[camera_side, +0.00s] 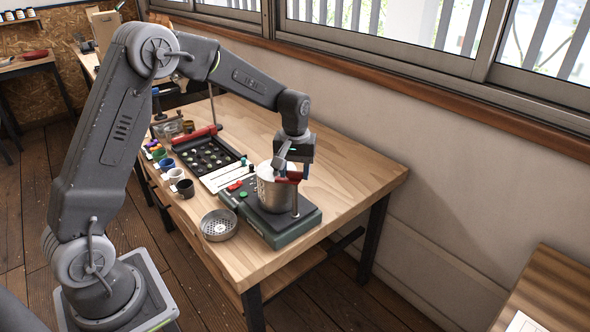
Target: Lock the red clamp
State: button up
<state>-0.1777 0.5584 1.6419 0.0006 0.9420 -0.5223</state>
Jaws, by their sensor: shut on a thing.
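The red clamp (290,181) is a small red bar at the top front of a metal cylinder (275,195). The cylinder stands upright on a dark green machine base (293,230) with red and green buttons. My gripper (292,171) points down over the cylinder and is shut on the red clamp. My fingers hide part of the clamp, and I cannot tell its exact angle. A thin post stands under the clamp's right side.
A perforated round metal dish (218,225) sits left of the base. Several coloured cups (174,176) line the left edge, beside a black tray (207,154) and a white card (226,174). The wooden table (355,175) is clear on the right, below the wall and windows.

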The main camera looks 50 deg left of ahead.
aim_at(295, 172)
jog(key=m, duration=0.4)
jog(key=shift+m, duration=0.3)
jog(key=shift+r+m, duration=0.1)
jog(key=shift+m, duration=1.5)
jog(key=o, duration=0.9)
jog(key=shift+r, duration=6.85)
